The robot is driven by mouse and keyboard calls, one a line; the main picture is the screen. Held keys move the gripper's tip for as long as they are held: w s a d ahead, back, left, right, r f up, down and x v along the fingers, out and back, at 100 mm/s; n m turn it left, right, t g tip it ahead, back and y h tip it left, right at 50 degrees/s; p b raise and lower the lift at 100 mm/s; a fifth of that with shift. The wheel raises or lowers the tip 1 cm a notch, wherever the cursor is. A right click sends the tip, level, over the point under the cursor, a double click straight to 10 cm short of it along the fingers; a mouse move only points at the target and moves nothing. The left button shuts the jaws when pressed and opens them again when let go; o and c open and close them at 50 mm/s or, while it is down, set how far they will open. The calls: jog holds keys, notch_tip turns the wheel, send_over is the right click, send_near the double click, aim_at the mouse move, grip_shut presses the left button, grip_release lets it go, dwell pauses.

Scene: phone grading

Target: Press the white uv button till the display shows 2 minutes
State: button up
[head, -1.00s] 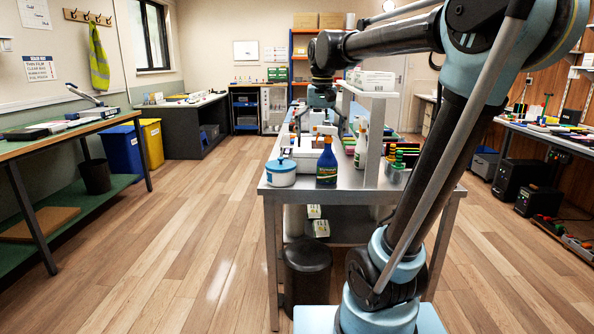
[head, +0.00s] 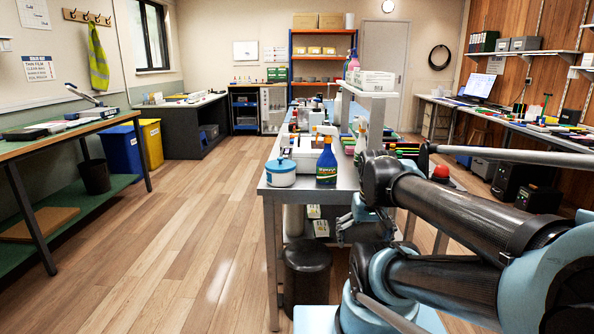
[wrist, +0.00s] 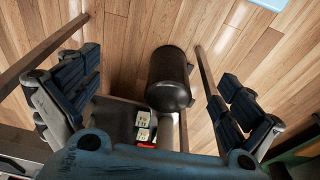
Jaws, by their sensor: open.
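I cannot make out a white uv button or a lit display in either view. A white box-shaped unit (head: 304,153) stands on the near end of the steel bench (head: 345,186), partly behind a blue spray bottle (head: 327,166). I cannot tell whether it carries the button. My gripper (wrist: 154,80) is open and empty, its two dark padded fingers wide apart in the wrist view. In the head view it hangs low by the bench's near right end, below the top, partly hidden by my arm. The wrist view faces the floor.
A white tub with a blue lid (head: 281,172) sits at the bench's near left corner. A black bin (head: 307,270) stands below; it also shows in the wrist view (wrist: 170,80). A red domed button (head: 441,173) is right of the bench top. The floor to the left is clear.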

jog(key=shift+s+d+f, duration=0.1)
jog(key=shift+s+f, duration=0.25)
jog(key=shift+f, duration=0.2)
jog(key=c, duration=1.2)
jog(key=shift+w+f, duration=0.25)
jog(key=shift+w, duration=0.3)
jog(key=c, duration=0.9)
jog(key=shift+s, duration=0.1)
grip_shut()
